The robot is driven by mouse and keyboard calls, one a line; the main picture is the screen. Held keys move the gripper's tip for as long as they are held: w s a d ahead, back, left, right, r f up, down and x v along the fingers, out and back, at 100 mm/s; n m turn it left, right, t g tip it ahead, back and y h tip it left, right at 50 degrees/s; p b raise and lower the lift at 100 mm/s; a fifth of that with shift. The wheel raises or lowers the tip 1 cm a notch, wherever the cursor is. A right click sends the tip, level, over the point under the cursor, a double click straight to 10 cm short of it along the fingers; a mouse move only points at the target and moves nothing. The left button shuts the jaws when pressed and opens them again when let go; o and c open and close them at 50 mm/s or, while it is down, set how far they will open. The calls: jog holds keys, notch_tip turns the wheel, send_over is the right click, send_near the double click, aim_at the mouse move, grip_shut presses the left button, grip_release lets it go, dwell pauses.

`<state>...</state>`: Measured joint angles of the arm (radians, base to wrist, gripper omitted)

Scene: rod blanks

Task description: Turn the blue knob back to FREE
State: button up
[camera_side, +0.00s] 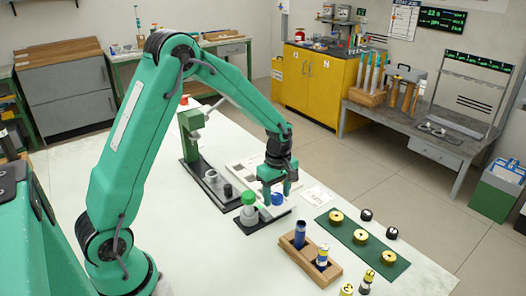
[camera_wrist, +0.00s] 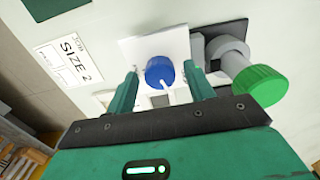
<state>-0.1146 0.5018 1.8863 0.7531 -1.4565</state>
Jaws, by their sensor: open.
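The blue knob (camera_wrist: 160,71) sits on a white plate (camera_wrist: 176,44) in the wrist view. A white pointer line on it runs toward the lower part of the picture, slightly right. The plate's markings cannot be read, and its lower part is partly hidden by my gripper. My gripper (camera_side: 276,193) is open, with one finger on each side of the knob; a gap shows between the knob and each finger. In the side view the blue knob (camera_side: 278,199) shows just below and between the fingers.
A grey fitting with a green cap (camera_wrist: 260,87) stands close right of the knob. A SIZE 2 job card (camera_wrist: 70,58) lies to the left.

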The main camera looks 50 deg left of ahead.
jog(key=c, duration=1)
jog(key=shift+m, duration=0.5)
jog(key=m, duration=0.4)
jog(key=shift+m, duration=0.3)
jog(key=m, duration=1)
jog(key=shift+m, duration=0.4)
jog(key=m, duration=0.4)
jog(key=shift+r+m, duration=0.1)
jog(key=shift+m, duration=0.3)
